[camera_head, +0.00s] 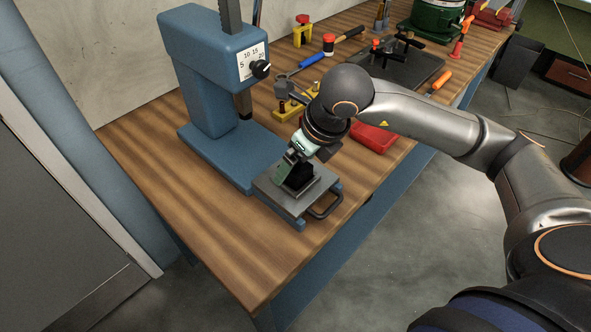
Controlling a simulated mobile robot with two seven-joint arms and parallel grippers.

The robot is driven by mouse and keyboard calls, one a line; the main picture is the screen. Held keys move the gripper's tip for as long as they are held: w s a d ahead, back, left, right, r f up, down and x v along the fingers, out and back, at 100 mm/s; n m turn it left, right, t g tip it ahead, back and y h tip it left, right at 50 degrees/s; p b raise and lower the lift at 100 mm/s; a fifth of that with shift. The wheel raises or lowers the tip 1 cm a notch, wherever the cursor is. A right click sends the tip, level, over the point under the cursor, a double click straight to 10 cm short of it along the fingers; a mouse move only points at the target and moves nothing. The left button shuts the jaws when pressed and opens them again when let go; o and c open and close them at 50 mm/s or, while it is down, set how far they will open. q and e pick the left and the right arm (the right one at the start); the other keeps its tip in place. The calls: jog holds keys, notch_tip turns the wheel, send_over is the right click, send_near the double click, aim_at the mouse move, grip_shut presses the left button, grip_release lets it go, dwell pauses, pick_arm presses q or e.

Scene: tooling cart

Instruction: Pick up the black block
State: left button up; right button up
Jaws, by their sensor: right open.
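The black block (300,176) sits on a grey metal plate (272,188) at the front of the blue press. My right gripper (291,169) is right at the block, pointing down from above. My left gripper is not in view.
A blue press (205,80) with a scale stands behind the plate. A dark handle (326,204) sticks out at the plate's right. A red tray (372,138) and several tools lie further back. The bench's front left is clear.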

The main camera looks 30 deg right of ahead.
jog(key=shift+c, duration=0.4)
jog(key=shift+r, duration=0.1)
grip_shut()
